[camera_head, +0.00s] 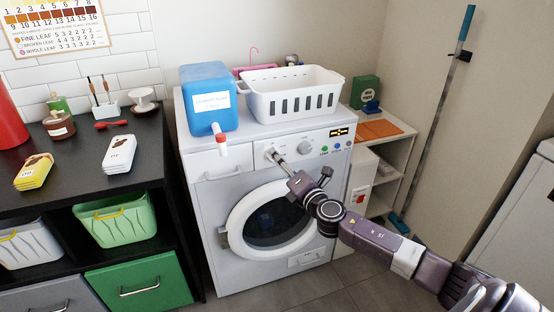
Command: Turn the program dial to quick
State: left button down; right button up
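The white washing machine (205,240) stands in the middle of the head view. Its front panel has a large round dial (305,147) and, to the left, another knob-like part (269,152), partly hidden by my fingers. The panel labels are too small to read, so I cannot tell which setting either points to. My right gripper (276,157) reaches in from the lower right, with its fingertips at the left knob. I cannot tell whether it touches or grips the knob. My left gripper is not in view.
A blue detergent container (208,95) with a red-capped spout and a white basket (290,100) stand on the machine. Coloured buttons (336,147) and a display (339,132) are right of the large dial. The round door (245,215) is closed. A black shelf (150,150) stands at left.

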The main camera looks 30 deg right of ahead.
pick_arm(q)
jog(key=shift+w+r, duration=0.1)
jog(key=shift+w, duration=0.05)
pick_arm(e)
jog(key=shift+w+d, duration=0.15)
jog(key=shift+w, duration=0.9)
jog(key=shift+c, duration=0.6)
jog(key=c, duration=1)
jog(key=shift+f, duration=0.1)
jog(key=shift+c, duration=0.2)
